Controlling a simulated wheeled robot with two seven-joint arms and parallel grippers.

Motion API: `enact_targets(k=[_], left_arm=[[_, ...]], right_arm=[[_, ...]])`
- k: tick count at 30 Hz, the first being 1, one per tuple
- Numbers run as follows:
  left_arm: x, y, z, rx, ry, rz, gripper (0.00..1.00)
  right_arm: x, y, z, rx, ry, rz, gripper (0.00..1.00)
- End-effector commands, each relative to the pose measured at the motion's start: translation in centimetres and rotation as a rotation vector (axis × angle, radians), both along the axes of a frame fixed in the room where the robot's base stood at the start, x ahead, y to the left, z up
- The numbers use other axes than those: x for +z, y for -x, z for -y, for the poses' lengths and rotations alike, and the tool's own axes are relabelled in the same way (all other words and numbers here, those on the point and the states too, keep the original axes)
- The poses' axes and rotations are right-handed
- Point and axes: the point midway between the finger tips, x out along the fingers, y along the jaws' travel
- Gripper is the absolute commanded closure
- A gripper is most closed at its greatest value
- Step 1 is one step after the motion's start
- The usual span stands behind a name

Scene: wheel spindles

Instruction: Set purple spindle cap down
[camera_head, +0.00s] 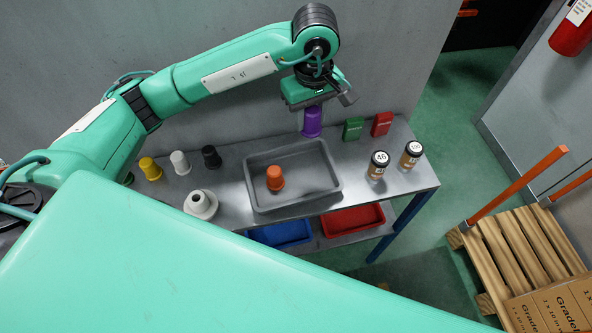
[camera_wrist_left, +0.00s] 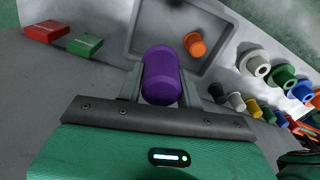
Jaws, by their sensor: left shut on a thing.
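The purple spindle cap (camera_head: 312,121) is held below my left gripper (camera_head: 311,104), over the back of the table behind the grey tray. In the left wrist view the purple cap (camera_wrist_left: 161,75) sits between the two fingers of my left gripper (camera_wrist_left: 160,88), which is shut on it. I cannot tell from these views whether the cap touches the table. My right gripper is not in view.
The grey tray (camera_head: 262,205) holds an orange cap (camera_head: 275,178). Yellow (camera_head: 150,168), white (camera_head: 180,162) and black (camera_head: 211,157) caps stand left of it. Green (camera_head: 353,128) and red (camera_head: 382,123) boxes and two labelled jars (camera_head: 377,165) stand right.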

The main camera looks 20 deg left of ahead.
Motion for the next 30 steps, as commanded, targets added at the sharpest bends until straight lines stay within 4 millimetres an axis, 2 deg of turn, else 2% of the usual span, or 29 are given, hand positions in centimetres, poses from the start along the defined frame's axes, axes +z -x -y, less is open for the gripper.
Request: enact_targets(k=[15, 18, 23, 30], left_arm=[[-12.1, 0.2, 0.0, 0.005, 0.000, -0.008, 0.86], [-13.6, 0.1, 0.0, 0.004, 0.000, -0.005, 0.86], [-14.9, 0.1, 0.0, 0.003, 0.001, -0.003, 0.86], [-18.2, 0.1, 0.0, 0.005, 0.000, -0.004, 0.86]], right_arm=[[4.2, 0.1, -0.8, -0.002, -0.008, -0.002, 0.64], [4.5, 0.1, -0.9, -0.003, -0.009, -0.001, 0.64], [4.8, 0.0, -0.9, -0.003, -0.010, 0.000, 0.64], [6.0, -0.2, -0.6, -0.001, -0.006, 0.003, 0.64]])
